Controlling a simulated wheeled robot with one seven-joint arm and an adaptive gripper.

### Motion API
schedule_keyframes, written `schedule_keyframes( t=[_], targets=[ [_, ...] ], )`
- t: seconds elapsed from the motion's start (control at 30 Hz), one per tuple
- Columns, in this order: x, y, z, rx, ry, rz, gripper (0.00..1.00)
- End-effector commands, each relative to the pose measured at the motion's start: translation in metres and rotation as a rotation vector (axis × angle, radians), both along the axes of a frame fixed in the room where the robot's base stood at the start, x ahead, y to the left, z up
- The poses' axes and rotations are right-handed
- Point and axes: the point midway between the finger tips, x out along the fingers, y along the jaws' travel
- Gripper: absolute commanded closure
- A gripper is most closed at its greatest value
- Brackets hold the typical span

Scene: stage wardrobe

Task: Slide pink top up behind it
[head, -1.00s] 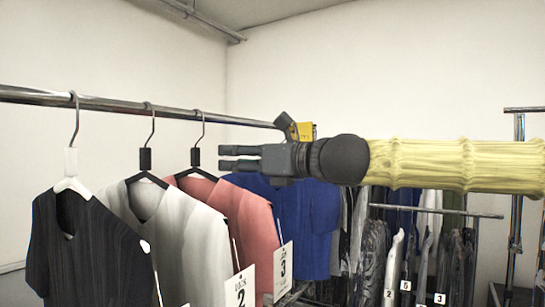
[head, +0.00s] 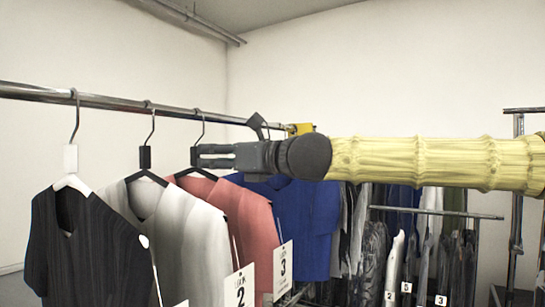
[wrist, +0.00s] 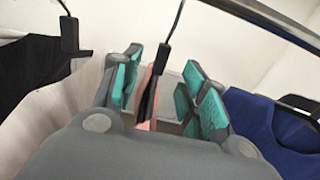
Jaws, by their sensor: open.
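The pink top (head: 252,228) hangs from the rail on a black hanger with a black block (head: 195,156) on its neck. The white top (head: 190,235) hangs to its left, with a gap between their hooks. My gripper (head: 198,156) is open, level with the pink top's hanger block, its fingertips overlapping it in the head view. In the wrist view, that hanger block (wrist: 163,58) and a strip of pink cloth (wrist: 144,122) show between the teal pads of my open gripper (wrist: 162,85). Whether a pad touches the hanger I cannot tell.
The rail (head: 120,102) runs along above the clothes. A black top (head: 85,250) on a white hanger hangs at the left. A blue top (head: 310,225) hangs right of the pink one, partly behind my gripper. Another rack of clothes (head: 425,210) stands at the back right.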

Motion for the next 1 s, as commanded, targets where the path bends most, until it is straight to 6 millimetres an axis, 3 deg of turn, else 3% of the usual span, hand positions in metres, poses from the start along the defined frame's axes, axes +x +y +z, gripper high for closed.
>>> schedule_keyframes(
  t=[1.0],
  targets=[
    [0.034,0.051,-0.001,-0.001,0.000,0.000,0.57]
  ],
)
